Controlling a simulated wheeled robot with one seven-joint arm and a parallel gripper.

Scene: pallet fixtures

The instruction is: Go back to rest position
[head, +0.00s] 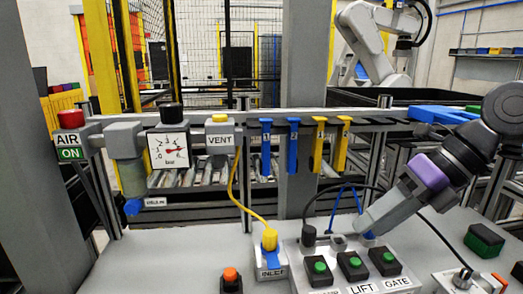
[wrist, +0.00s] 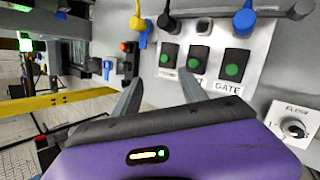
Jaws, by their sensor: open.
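My gripper (head: 362,224) reaches in from the right over the grey bench, its tip just above the back of the button panel (head: 405,285). In the wrist view my gripper (wrist: 160,92) shows two grey fingers spread apart with nothing between them. The fingers point toward the panel with green buttons, one marked GATE (wrist: 233,64). A black plug (head: 309,238) and a blue plug (wrist: 244,20) stand in the sockets behind the buttons. In the head view my gripper partly hides the blue plug. I cannot tell whether the fingertips touch anything.
A yellow plug (head: 269,239) with a yellow hose sits at the INLET block. A pressure gauge (head: 169,150) and blue and yellow tags (head: 318,145) hang on the rail behind. A FLOW knob (wrist: 295,130) is at the right.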

